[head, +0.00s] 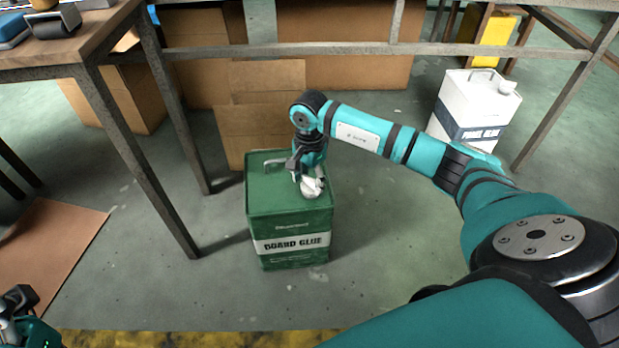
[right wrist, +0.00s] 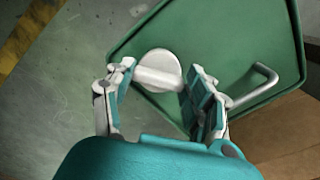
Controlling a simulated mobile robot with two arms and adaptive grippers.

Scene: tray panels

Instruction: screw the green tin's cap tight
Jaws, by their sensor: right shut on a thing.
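The green tin (head: 288,220) stands upright on the floor in the head view, with "BOARD GLUE" on a white band. Its white cap (head: 312,187) is at the right front of the top. In the right wrist view the cap (right wrist: 163,62) is a white disc with a raised bar across it. My right gripper (head: 309,176) reaches down onto the cap from above. Its fingers stand on both sides of the bar, shut on the cap. The cap's thread is hidden. My left gripper (head: 22,312) shows only partly at the lower left corner, away from the tin.
The tin's handle (head: 272,160) is beside my right gripper. A workbench (head: 92,45) stands at the left, with cardboard boxes (head: 340,60) behind the tin. A white canister (head: 474,105) stands at the right. The floor in front of the tin is clear.

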